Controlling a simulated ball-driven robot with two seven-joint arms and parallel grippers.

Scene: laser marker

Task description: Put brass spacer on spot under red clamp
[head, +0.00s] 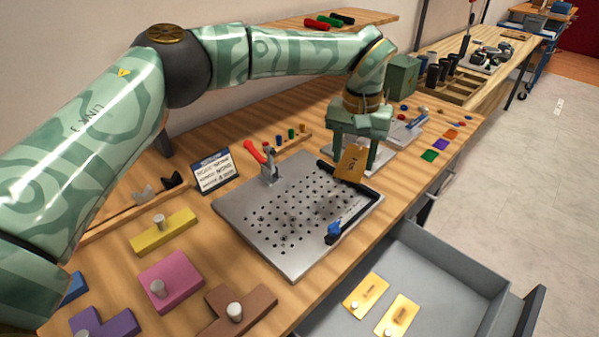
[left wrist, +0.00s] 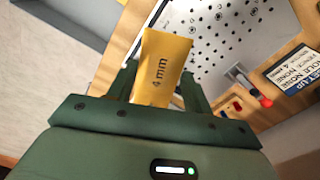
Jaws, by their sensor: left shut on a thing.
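My left gripper (head: 355,158) is shut on a brass spacer (head: 350,165), a flat gold plate, above the right corner of a perforated metal plate (head: 262,238). In the left wrist view the spacer (left wrist: 160,66) sits between the fingers and reads "4 mm". The red clamp (head: 258,154) stands at the plate's back left edge, with its red handle raised. It also shows in the left wrist view (left wrist: 254,90), to the right of the spacer. The held spacer is well right of the clamp. My right gripper is not in view.
An open grey drawer (head: 440,262) at the front holds two more brass spacers (head: 367,296). Black bars with a blue knob (head: 334,229) edge the plate. A sign (head: 212,170) stands left of the clamp. Knobbed coloured blocks (head: 170,280) lie at front left. The plate's middle is clear.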

